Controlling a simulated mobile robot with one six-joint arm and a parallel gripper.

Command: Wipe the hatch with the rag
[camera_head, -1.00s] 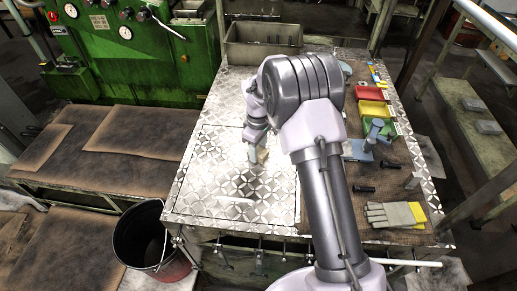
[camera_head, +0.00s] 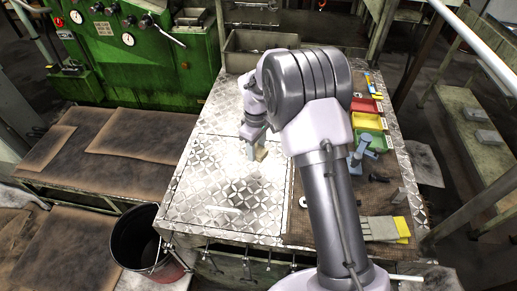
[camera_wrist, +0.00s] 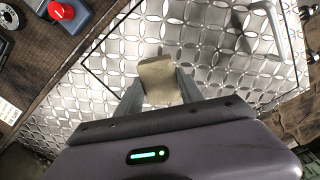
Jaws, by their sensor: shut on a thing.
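The rag (camera_head: 261,154) is a small beige cloth. My gripper (camera_head: 255,156) is shut on it, pointing down over the far part of the hatch. In the wrist view the rag (camera_wrist: 158,80) sits between the two grey fingers, its free end standing out past them. The hatch (camera_head: 205,178) is a patterned metal panel with a thin dark outline, set in the worktop. Its pale handle (camera_head: 222,209) lies near the front edge and also shows in the wrist view (camera_wrist: 282,35). I cannot tell for sure whether the rag touches the plate.
A grey bin (camera_head: 243,62) stands at the back. My arm hides part of the worktop.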

